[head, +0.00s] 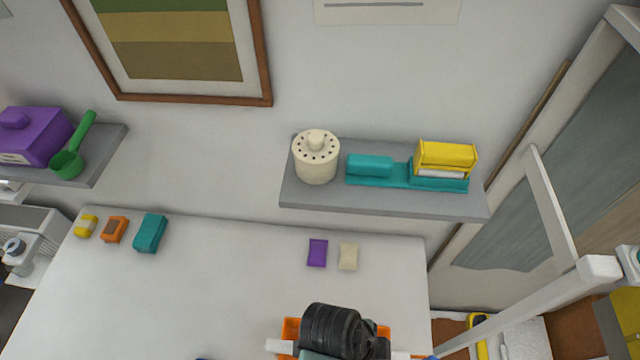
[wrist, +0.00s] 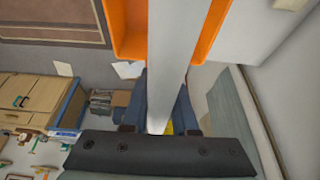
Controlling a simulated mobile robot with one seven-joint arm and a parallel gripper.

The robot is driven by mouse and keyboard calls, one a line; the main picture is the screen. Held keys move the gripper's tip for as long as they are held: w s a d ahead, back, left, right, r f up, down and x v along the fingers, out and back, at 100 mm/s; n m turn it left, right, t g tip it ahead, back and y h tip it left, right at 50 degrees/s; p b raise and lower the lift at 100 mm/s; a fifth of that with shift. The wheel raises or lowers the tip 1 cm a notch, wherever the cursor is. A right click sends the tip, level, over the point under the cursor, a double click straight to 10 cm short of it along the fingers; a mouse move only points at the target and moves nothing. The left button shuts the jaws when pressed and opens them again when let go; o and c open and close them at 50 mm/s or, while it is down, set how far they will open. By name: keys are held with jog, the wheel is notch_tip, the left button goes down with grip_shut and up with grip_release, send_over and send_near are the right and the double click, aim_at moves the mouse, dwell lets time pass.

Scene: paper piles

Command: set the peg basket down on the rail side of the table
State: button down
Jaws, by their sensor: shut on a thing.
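The orange peg basket (head: 291,328) shows in part at the bottom of the head view, mostly hidden behind my dark wrist. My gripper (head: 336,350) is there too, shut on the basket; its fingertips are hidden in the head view. In the wrist view the orange walls of the basket (wrist: 127,38) are close at the top, on both sides of a pale bar. The pegs cannot be made out. The white table (head: 230,290) lies below and behind the gripper. A white rail (head: 530,301) runs along the right, beyond the table's right edge.
Purple (head: 317,253) and cream (head: 348,257) blocks lie at the table's back right. Yellow (head: 87,226), orange (head: 115,229) and teal (head: 150,233) items lie at the back left. A grey wall shelf (head: 385,202) overhangs the back right. The middle of the table is clear.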

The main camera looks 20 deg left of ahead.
jog(key=shift+w+f+p, duration=0.15)
jog(key=shift+f+p, duration=0.35)
jog(key=shift+f, duration=4.5)
jog(key=c, duration=0.7)
grip_release()
